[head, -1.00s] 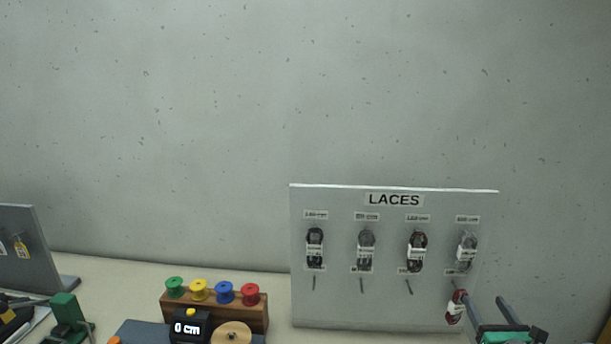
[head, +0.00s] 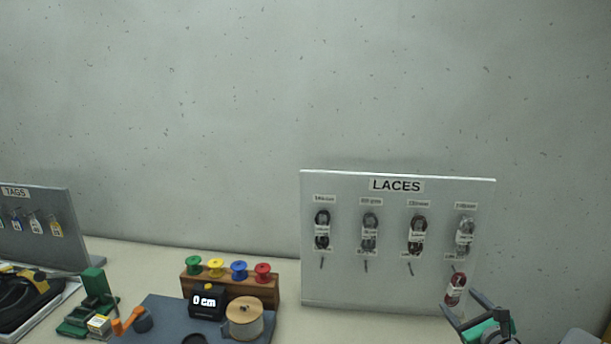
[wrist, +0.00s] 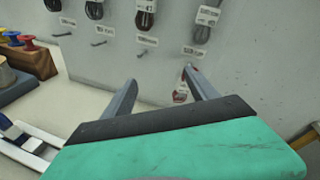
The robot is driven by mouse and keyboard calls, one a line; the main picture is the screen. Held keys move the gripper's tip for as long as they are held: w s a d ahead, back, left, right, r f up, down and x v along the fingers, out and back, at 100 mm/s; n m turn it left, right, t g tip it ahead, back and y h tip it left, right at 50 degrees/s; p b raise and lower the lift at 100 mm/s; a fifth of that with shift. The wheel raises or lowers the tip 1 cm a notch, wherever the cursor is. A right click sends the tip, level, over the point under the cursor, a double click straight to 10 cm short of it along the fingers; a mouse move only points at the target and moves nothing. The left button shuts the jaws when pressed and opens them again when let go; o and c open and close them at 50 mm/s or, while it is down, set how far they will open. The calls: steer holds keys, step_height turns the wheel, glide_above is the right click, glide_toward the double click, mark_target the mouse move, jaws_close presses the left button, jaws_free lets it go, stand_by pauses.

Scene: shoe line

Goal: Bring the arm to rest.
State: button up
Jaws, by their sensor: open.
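My gripper (head: 464,306) is at the lower right of the head view, in front of the right end of the laces board (head: 400,280). Its two grey fingers are apart with nothing between them. A red lace bundle (head: 456,289) hangs on the board's lower right peg, close behind the fingers in the head view. In the wrist view the fingers (wrist: 160,92) point towards the board, and the red bundle (wrist: 180,94) shows partly hidden behind the right finger. I cannot tell whether that finger touches it.
Several dark and grey lace bundles (head: 370,232) hang on the board's upper row. To the left stand a rack of coloured spools (head: 232,286), a measuring device reading 0 cm (head: 206,301), a green tool (head: 95,300) and a tags board (head: 40,230). Bare table lies before the laces board.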

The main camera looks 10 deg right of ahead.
steer(key=w+a+f+n+g+y+b, duration=0.1)
steer(key=a+f+n+g+y+b, duration=0.2)
steer(key=a+n, duration=0.75)
steer(key=a+f+n+g+y+b, duration=0.1)
steer(key=a+f+n+g+b, duration=0.2)
steer(key=a+n, duration=0.8)
steer(key=s+a+f+n+g+h+b, duration=0.1)
steer(key=s+a+n+g, duration=0.2)
steer(key=s, duration=0.6)
steer(key=s+a+f+n+g+h+b, duration=0.1)
steer(key=s+a+n+g, duration=0.2)
steer(key=s+a+n, duration=0.5)
steer(key=shift+s+a+f, duration=0.35)
steer(key=shift+a+f, duration=0.05)
steer(key=shift+a, duration=0.5)
steer(key=shift+d, duration=0.1)
